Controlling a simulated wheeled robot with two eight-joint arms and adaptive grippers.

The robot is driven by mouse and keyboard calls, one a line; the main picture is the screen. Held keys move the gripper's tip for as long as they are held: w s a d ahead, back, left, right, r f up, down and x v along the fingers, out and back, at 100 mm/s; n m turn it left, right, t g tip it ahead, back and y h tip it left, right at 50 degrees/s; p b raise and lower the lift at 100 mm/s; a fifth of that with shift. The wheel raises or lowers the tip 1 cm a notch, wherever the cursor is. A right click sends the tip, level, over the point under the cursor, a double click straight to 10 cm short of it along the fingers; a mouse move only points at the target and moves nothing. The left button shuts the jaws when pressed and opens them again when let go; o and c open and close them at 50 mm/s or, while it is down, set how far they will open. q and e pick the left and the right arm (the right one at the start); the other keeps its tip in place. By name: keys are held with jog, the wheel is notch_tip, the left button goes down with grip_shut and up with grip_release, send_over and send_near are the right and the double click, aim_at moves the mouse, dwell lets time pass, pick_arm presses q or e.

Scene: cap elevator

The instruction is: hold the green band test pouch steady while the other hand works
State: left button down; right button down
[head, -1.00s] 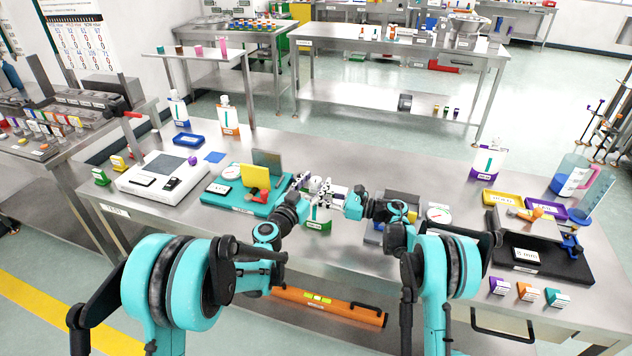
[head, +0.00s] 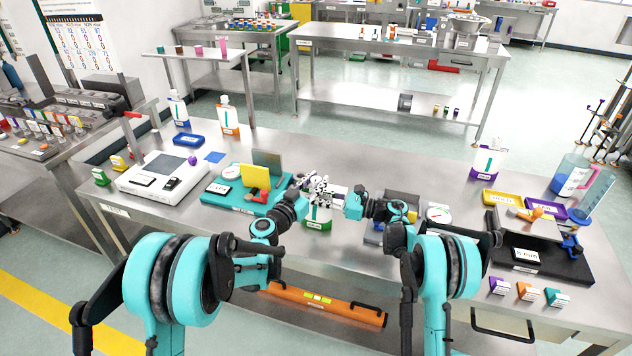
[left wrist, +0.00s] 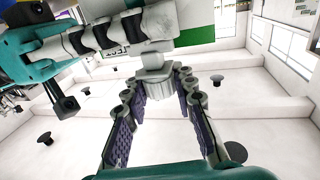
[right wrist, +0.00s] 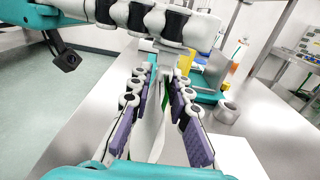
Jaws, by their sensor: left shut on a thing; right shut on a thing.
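The green band test pouch (head: 318,217) stands upright near the front of the bench, its green label facing me and its top hidden by my grippers. My right gripper (head: 332,195) is shut on the pouch from the right. In the right wrist view the pouch (right wrist: 150,125) shows nearly edge-on, white with a green stripe, between the fingers. My left gripper (head: 317,186) is at the pouch's top. In the left wrist view it is shut on a pale grey cap-like piece (left wrist: 152,62). I cannot tell whether that piece touches the pouch's spout.
A teal stand with a yellow block (head: 257,177) is close on the left, and a white instrument (head: 163,177) is beyond it. The bench behind the pouch is mostly clear.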

pick_arm(q)
jog(key=m+g+h, duration=0.4)
jog(key=g+h, duration=0.1)
jog(key=shift+w+a+m+h, duration=0.1)
jog(key=shift+w+m+h, duration=0.05)
jog(key=shift+m+h, duration=0.2)
jog(key=shift+m+g+h, duration=0.7)
jog(key=shift+m+g, duration=0.45)
jog(key=shift+g, duration=0.5)
jog(key=shift+m+g+h, duration=0.65)
jog(key=shift+m+g, duration=0.45)
jog(key=shift+g, duration=0.55)
jog(key=shift+s+g, duration=0.2)
jog(key=shift+g, duration=0.1)
jog(key=c, duration=1.2)
grip_release()
jog(key=a, duration=0.4)
jog(key=s+a, duration=0.1)
jog(key=a, duration=0.2)
jog(key=s+a, duration=0.1)
jog(key=a, duration=0.3)
jog(key=shift+s+a, duration=0.1)
jog(key=shift+a, duration=0.2)
